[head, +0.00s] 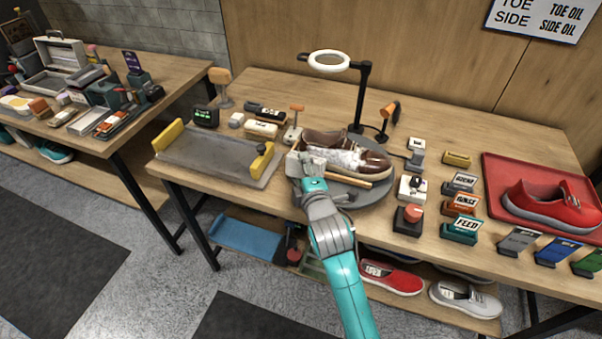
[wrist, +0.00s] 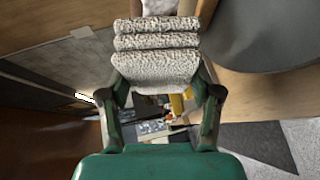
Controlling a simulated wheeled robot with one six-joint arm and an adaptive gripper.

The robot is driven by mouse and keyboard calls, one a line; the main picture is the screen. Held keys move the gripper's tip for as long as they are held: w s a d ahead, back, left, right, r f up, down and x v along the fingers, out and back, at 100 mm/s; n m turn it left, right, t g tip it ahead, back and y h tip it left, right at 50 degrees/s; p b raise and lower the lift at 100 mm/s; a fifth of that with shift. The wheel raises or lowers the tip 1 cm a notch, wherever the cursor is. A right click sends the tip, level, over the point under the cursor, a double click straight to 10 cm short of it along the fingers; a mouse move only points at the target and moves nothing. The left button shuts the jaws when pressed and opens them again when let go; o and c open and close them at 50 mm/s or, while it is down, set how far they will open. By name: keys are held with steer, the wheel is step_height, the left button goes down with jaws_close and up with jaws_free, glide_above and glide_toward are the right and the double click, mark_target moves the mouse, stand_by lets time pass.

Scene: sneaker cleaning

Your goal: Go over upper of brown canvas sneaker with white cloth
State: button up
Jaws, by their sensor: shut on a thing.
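The brown canvas sneaker (head: 376,160) rests on a round grey stand (head: 378,190) on the middle of the bench. White patches show on its upper, around the middle of its side. My gripper (head: 309,170) is at the sneaker's left end, on the near side. In the wrist view my gripper (wrist: 160,50) is shut on the folded white cloth (wrist: 156,68), which shows several thick layers. I cannot tell whether the cloth touches the sneaker. My gripper hides part of the sneaker's left end.
A ring lamp (head: 329,61) stands behind the sneaker. A grey tray (head: 208,153) with yellow ends lies left. Labelled blocks (head: 460,205) and a red tray (head: 495,170) with a red sneaker (head: 545,203) are at the right.

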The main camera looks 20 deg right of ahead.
steer(key=shift+w+d+f, duration=0.25)
steer(key=shift+w+d, duration=0.4)
steer(key=shift+w, duration=0.2)
steer(key=shift+w+d+f, duration=0.2)
steer(key=shift+w+d, duration=0.4)
steer(key=shift+w, duration=0.25)
steer(key=shift+w+f, duration=0.1)
steer(key=shift+w, duration=0.05)
steer(key=shift+d, duration=0.15)
steer(key=shift+s+d, duration=1)
steer(key=shift+d, duration=0.3)
steer(key=shift+s+d, duration=1)
steer(key=shift+d, duration=0.25)
steer(key=shift+s+d, duration=0.85)
steer(key=shift+d, duration=0.15)
steer(key=shift+s+d, duration=0.8)
steer(key=shift+d, duration=0.2)
steer(key=shift+w, duration=0.1)
steer(key=shift+w, duration=0.1)
